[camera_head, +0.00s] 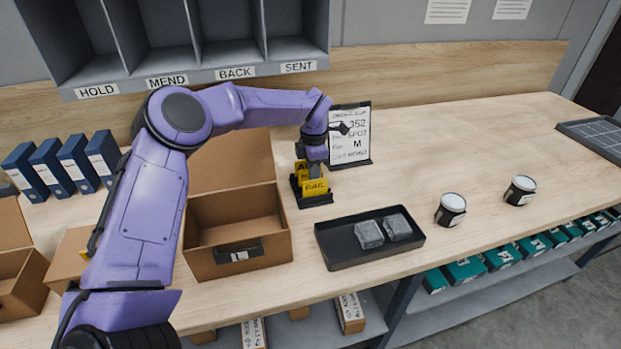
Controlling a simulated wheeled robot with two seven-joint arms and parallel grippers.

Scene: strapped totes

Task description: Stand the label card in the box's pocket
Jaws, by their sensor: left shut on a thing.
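The brown box (191,238) stands open on the bench, its lid raised at the back. A black pocket (224,253) with a small white mark is on its front wall; no yellow card shows in it. Yellow label cards stand in a black holder (318,201) right of the box; the front card (315,188) reads RAIL, and one behind is partly hidden. My left gripper (314,173) points down at the holder and is shut on a yellow card there. Its fingertips are small, so which card it grips is hard to tell. My right gripper is out of view.
A black tray (333,258) with two grey blocks lies right of the box. An order board (350,150) stands behind the gripper. Two jars (451,210) stand further right. Blue binders (50,168) are at left.

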